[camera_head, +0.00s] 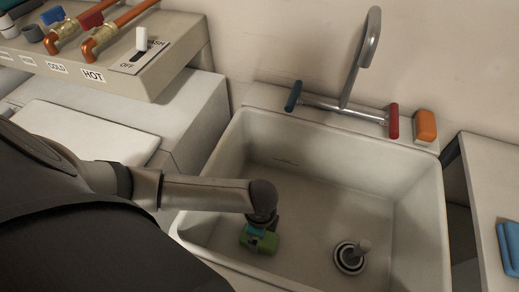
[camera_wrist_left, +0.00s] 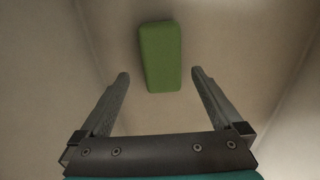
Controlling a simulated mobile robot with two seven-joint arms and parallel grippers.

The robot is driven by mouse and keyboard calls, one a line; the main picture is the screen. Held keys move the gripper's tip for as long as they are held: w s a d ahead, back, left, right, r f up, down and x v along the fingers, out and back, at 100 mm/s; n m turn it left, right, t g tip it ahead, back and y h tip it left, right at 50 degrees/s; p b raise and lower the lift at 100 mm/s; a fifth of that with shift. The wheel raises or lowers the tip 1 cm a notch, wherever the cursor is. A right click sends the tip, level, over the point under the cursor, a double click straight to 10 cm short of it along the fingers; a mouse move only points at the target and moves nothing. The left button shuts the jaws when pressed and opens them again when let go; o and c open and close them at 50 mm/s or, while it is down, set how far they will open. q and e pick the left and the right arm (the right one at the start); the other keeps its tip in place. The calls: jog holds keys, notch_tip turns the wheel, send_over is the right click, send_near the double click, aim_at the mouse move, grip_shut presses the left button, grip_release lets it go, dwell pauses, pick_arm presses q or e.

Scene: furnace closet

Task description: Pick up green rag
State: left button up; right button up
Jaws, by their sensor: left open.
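The green rag (camera_head: 268,243) is a small rounded green block lying on the floor of the white sink, toward its left side. In the left wrist view the green rag (camera_wrist_left: 161,57) lies past the fingertips, roughly centred and apart from both fingers. My left gripper (camera_wrist_left: 160,80) is open and empty. In the head view my left gripper (camera_head: 260,232) hangs down inside the sink over the green rag and hides part of it. My right gripper is not in view.
The sink (camera_head: 330,135) has walls around the rag. A drain with a stopper (camera_head: 350,257) lies to its right. A faucet (camera_head: 345,100) and an orange block (camera_head: 425,125) are at the back rim. A blue item (camera_head: 509,248) lies on the right counter.

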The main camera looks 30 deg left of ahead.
aim_at(269, 244)
pick_arm(q)
jog(key=f+b, duration=0.1)
jog(key=f, duration=0.1)
jog(key=f+b, duration=0.1)
jog(key=f, duration=0.2)
jog(key=shift+w+a+f+b, duration=0.1)
jog(key=shift+a+f+b, duration=0.1)
jog(key=shift+f+b, duration=0.15)
jog(key=c, duration=1.3)
jog(key=shift+r, duration=0.15)
